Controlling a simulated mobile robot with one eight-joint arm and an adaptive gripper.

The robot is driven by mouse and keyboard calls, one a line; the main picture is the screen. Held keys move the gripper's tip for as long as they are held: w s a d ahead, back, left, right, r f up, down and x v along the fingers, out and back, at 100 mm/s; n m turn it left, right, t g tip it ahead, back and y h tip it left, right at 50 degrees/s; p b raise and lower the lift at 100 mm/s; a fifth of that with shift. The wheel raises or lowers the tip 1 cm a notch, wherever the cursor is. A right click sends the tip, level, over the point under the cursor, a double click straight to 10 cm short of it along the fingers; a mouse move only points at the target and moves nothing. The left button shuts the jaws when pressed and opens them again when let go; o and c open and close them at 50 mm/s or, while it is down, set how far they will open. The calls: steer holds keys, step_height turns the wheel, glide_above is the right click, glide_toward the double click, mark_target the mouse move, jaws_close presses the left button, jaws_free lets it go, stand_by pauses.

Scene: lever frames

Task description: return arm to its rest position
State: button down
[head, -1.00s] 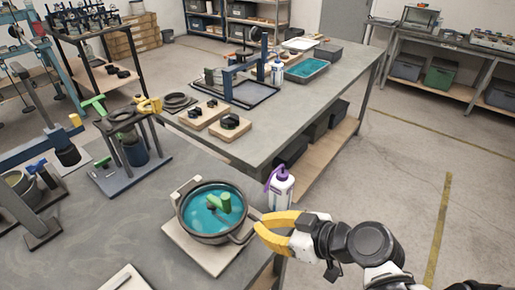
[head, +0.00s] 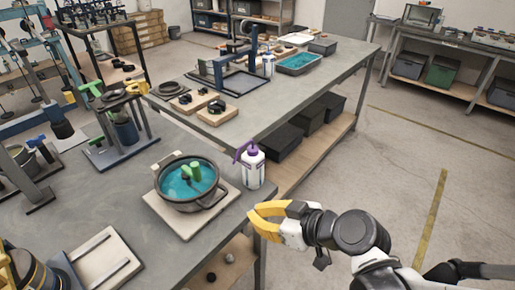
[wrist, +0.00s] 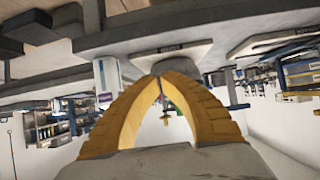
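My gripper (head: 254,213) has yellow fingers and sits at the table's near right corner in the head view, right of the pot and apart from it. Its fingertips meet in the wrist view (wrist: 160,77), with nothing held between them. My arm extends from it to the lower right. The dark pot (head: 207,202) holds teal liquid and a green object (head: 193,172), and stands on a pale board (head: 166,212).
A white bottle with a purple top (head: 252,170) stands behind the gripper, near the table (head: 120,208) edge. A second workbench (head: 270,112) stretches behind, with dark bins (head: 283,142) below. The floor (head: 400,165) to the right is clear.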

steer(key=s+d+r+m+h, duration=0.2)
steer(key=d+m+h, duration=0.2)
steer(key=d, duration=0.5)
steer(key=s+d+r+m+h, duration=0.2)
steer(key=d+m+h, duration=0.2)
steer(key=d, duration=0.5)
steer(key=shift+d+r+m+g+h, duration=0.15)
steer(key=shift+m+g+h, duration=0.25)
steer(key=shift+m, duration=0.4)
